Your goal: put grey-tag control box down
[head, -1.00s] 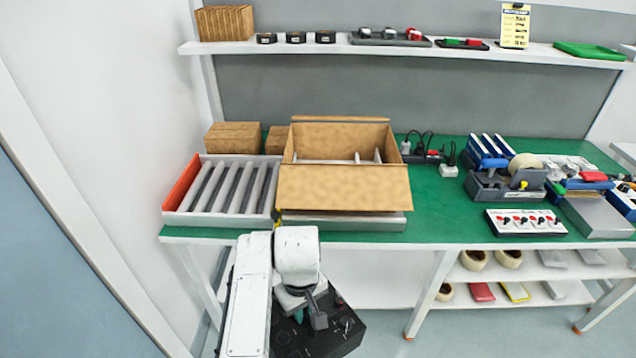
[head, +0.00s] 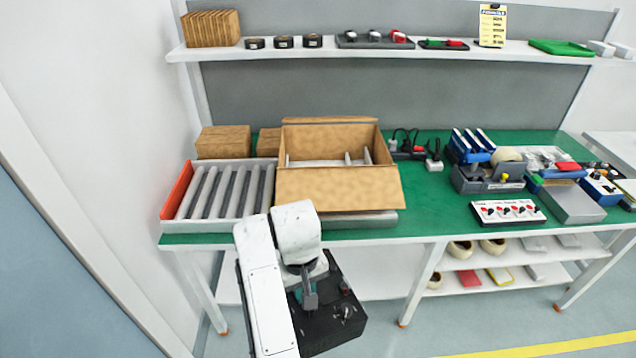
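A dark box with small knobs or levers on its top (head: 335,318) is at my gripper (head: 309,300), in front of the table and below its top. The box is tilted in the picture and apart from the table.
The green table (head: 428,222) bears a roller tray (head: 166,212), an open cardboard box (head: 340,186), a white panel with red knobs (head: 508,212) and a tape dispenser (head: 488,180). Green surface is free right of the cardboard box.

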